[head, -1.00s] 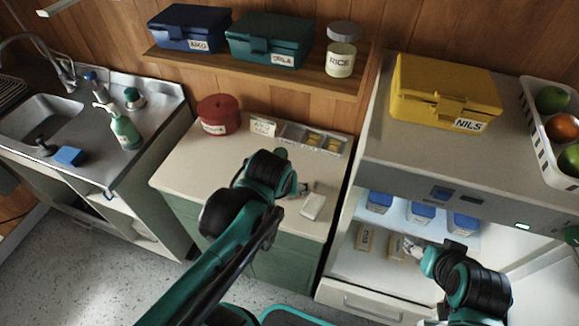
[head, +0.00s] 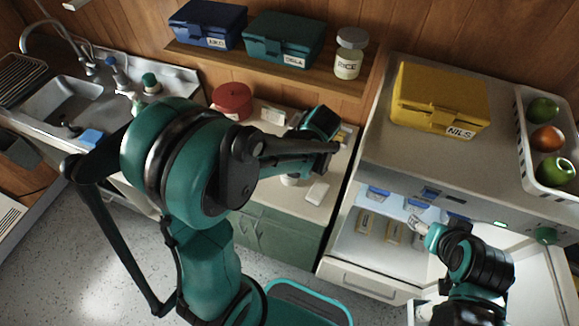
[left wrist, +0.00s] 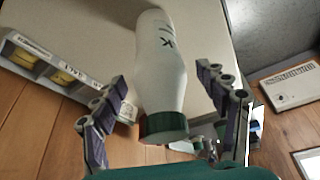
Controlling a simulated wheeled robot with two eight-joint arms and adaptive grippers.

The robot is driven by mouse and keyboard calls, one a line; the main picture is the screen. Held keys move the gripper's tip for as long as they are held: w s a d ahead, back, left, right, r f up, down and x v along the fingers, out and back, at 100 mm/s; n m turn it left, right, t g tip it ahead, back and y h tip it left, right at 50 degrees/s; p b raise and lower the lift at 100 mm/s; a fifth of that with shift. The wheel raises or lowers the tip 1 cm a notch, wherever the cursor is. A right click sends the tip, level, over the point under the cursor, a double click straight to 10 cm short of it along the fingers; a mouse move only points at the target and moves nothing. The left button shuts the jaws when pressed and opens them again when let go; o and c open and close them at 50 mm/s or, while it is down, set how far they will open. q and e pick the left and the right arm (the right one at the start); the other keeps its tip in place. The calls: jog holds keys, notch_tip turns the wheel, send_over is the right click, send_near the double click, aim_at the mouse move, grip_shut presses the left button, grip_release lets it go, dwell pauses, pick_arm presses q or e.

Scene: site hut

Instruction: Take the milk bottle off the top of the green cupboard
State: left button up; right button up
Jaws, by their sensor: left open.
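The milk bottle (left wrist: 162,70), white with a green cap and dark lettering, stands on the pale top of the green cupboard. In the head view only a bit of white, probably its lower part (head: 290,180), shows below my left forearm. The green cupboard (head: 275,238) stands between sink and fridge. My left gripper (left wrist: 160,88) is open, its fingers on either side of the bottle; I cannot tell whether they touch it.
A red tin (head: 232,100), a compartment tray (left wrist: 55,65) and a small white object (head: 317,192) are on the cupboard top. A shelf (head: 265,75) with boxes and a rice jar (head: 349,62) hangs above. The fridge (head: 368,118) stands close on the right.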

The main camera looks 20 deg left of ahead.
pick_arm(q)
jog(key=shift+x, duration=1.2)
jog(key=c, duration=1.5)
jog(key=shift+c, duration=0.2)
